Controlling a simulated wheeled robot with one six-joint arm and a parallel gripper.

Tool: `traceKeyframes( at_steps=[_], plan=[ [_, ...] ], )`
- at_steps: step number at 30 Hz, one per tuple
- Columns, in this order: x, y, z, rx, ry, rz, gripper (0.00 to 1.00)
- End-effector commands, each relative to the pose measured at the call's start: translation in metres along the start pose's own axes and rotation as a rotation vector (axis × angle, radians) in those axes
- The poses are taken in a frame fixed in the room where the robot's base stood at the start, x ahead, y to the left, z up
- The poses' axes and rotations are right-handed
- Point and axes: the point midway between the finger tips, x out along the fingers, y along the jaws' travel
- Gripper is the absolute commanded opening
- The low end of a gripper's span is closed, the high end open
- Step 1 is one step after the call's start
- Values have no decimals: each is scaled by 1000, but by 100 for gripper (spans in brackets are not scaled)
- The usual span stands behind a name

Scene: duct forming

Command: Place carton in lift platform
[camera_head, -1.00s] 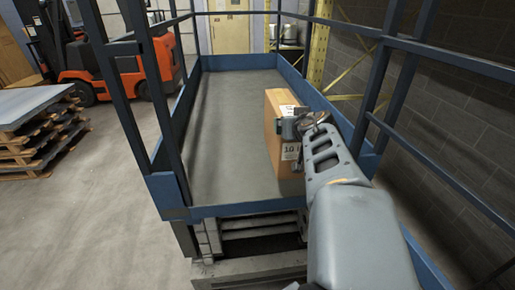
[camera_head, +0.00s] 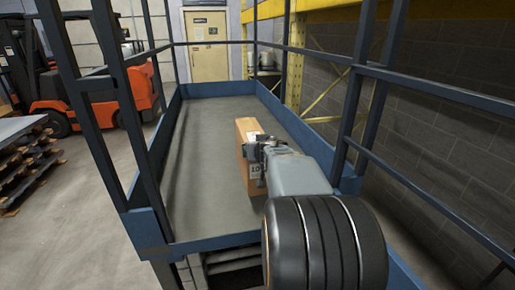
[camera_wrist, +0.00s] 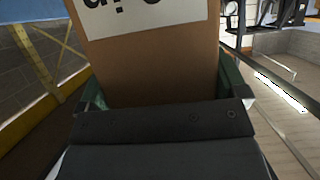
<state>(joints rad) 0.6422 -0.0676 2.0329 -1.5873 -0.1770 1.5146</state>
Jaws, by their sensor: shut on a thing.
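The carton (camera_head: 246,136) is a tan box with white labels, upright over the right part of the lift platform (camera_head: 205,150). The platform has a grey floor, a blue toe board and blue rails. My gripper (camera_head: 262,147) is shut on the carton from its right side. In the wrist view the carton (camera_wrist: 150,70) fills the space between the green-edged fingers, with a white label at the top. I cannot tell whether the carton's base touches the platform floor.
Blue rail posts (camera_head: 113,70) stand at the platform's left, and rails (camera_head: 365,80) at the right. The platform floor is clear left of and behind the carton. An orange forklift (camera_head: 62,115) and stacked pallets (camera_head: 30,165) stand at the left. A block wall (camera_head: 430,110) is at the right.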

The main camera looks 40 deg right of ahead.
Motion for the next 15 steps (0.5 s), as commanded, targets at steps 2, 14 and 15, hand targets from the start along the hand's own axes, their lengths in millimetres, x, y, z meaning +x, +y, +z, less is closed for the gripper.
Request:
traceKeyframes(
  at_steps=[2, 14, 15],
  plan=[
    [4, -1, 0, 1, 5, -1, 18],
    [34, -5, 16, -1, 5, -3, 18],
    [36, -5, 17, -1, 5, -3, 18]
  ],
)
